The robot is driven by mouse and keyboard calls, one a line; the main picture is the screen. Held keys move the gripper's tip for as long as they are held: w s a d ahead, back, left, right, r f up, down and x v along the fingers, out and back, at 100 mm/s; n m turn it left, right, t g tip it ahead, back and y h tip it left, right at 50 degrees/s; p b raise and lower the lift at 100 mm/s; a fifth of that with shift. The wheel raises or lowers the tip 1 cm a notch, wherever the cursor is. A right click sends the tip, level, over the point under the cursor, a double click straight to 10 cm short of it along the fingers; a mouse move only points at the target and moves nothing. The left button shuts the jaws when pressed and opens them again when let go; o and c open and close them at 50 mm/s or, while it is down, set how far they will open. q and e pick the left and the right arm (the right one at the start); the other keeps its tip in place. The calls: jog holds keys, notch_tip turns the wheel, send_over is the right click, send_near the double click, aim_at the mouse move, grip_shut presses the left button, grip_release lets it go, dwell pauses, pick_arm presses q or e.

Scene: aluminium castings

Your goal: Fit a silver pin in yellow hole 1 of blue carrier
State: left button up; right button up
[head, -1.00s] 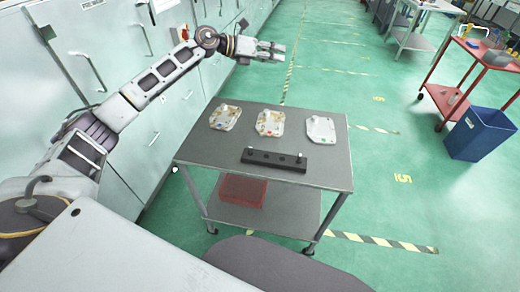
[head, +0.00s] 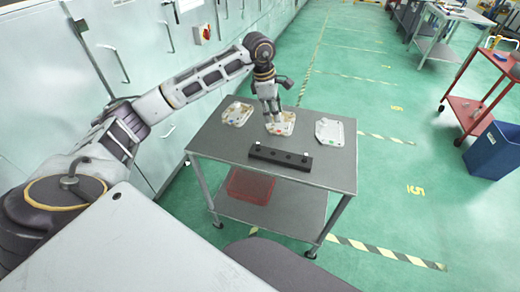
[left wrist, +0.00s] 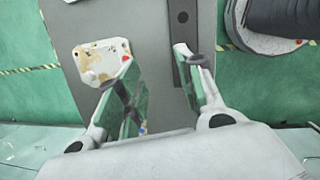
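Three pale flat carriers lie in a row on the grey table (head: 222,150). The left one, the blue carrier (head: 237,113), shows its blue mark in the left wrist view (left wrist: 143,130), mostly hidden behind a finger. The middle carrier (head: 286,127) has a red mark, and it also shows in the left wrist view (left wrist: 98,58). A black bar (head: 280,158) with small dark spots lies in front of them. My left gripper (head: 274,117) points down above the middle carrier, open and empty. My right gripper is out of view.
The right carrier (head: 329,132) has a green mark. A red crate (head: 250,187) sits on the table's lower shelf. Cabinets stand along the left. A blue bin (head: 495,152) and red cart (head: 468,112) stand far right. The table's right front is clear.

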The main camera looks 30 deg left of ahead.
pick_arm(q)
jog(key=s+a, duration=0.1)
jog(key=s+a+m+g+y, duration=0.1)
jog(key=s+a+m, duration=0.1)
jog(key=shift+s+a+f+g+y, duration=0.3)
jog(key=shift+a+g+y, duration=0.05)
jog(key=shift+g+y, duration=0.05)
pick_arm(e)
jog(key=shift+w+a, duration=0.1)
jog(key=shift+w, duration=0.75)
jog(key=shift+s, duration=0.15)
pick_arm(q)
send_over(258, 148)
jog(key=w, duration=0.1)
notch_tip(258, 148, down, 8)
jog(key=shift+a+f+p, duration=0.15)
jog(key=shift+f+p, duration=0.05)
jog(key=shift+p, duration=0.15)
jog(key=shift+f, duration=0.15)
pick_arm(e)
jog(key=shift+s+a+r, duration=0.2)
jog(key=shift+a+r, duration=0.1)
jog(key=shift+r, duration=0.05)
pick_arm(q)
jog(key=shift+f, duration=0.1)
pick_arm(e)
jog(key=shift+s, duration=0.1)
